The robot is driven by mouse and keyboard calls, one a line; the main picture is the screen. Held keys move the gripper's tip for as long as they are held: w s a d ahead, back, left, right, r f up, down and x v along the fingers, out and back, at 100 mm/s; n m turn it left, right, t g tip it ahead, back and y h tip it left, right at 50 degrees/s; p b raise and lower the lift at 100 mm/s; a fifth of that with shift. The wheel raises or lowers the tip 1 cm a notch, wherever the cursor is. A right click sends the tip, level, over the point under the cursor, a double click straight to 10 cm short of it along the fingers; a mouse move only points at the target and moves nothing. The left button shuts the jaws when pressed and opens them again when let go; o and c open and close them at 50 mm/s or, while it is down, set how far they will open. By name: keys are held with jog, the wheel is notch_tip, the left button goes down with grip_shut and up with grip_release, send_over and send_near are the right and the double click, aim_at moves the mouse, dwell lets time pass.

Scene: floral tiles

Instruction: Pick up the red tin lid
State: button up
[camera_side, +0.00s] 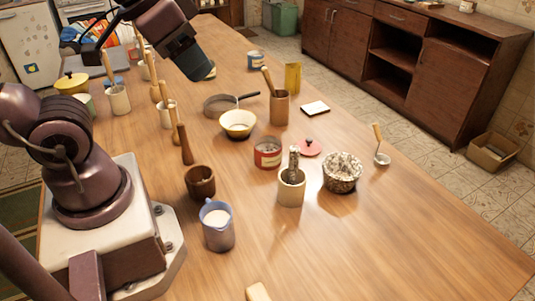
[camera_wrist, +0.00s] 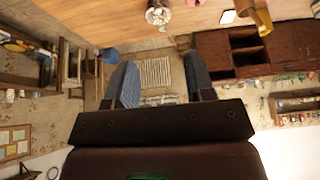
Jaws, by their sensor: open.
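The red tin lid (camera_side: 309,147) lies flat on the wooden table in the side view, with a dark knob on top. It is just right of an open red tin (camera_side: 268,153) and behind a patterned bowl (camera_side: 342,172) with pale, crumpled contents. My gripper (camera_side: 203,72) is high over the far left part of the table, well away from the lid. In the wrist view my gripper (camera_wrist: 162,78) has its two blue-grey fingers wide apart with nothing between them. I cannot make out the lid in the wrist view.
A wooden cup (camera_side: 291,188) holding a utensil stands close in front of the lid. A wooden holder (camera_side: 280,107), a yellow bowl (camera_side: 238,124), a pan (camera_side: 222,104) and a blue-rimmed jug (camera_side: 217,226) stand nearby. The table's right front is clear.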

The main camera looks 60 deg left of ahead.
jog(key=o, duration=1)
jog(key=shift+c, duration=0.2)
jog(key=n+g+y, duration=0.3)
jog(key=n+g, duration=0.1)
jog(key=n, duration=0.9)
send_near(309, 139)
jog(key=x, duration=1)
jog(key=shift+f, duration=0.25)
